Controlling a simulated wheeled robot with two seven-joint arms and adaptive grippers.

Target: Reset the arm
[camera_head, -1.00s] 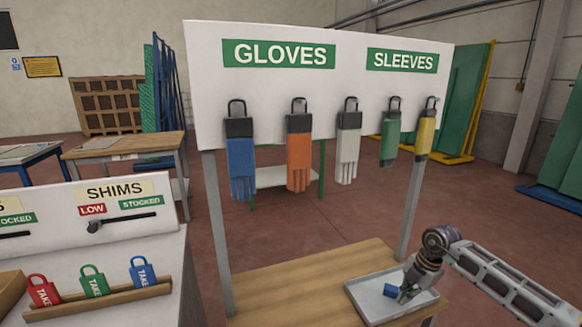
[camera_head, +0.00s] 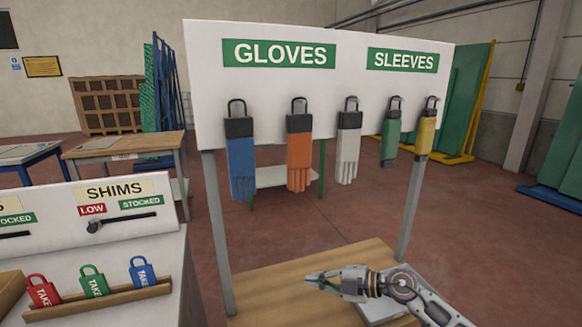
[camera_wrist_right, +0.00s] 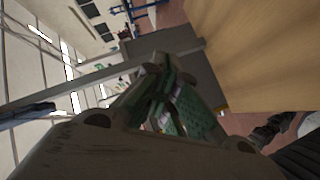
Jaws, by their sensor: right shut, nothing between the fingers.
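My right gripper (camera_head: 318,281) is shut and empty. In the head view it points left above the wooden bench top (camera_head: 262,289), with its arm coming in from the lower right. In the right wrist view the shut fingers (camera_wrist_right: 172,100) fill the lower middle, and the wooden top (camera_wrist_right: 262,50) shows at the upper right. A metal tray (camera_head: 388,312) on the bench is mostly hidden behind my right arm. The blue piece seen in it earlier does not show now. My left gripper is not in view.
A white board (camera_head: 335,65) on grey posts stands behind the bench, with blue (camera_head: 241,165), orange (camera_head: 299,160) and white gloves (camera_head: 347,155) and green (camera_head: 390,138) and yellow sleeves (camera_head: 425,130). A shims stand (camera_head: 125,212) with red, green and blue tags is at the left.

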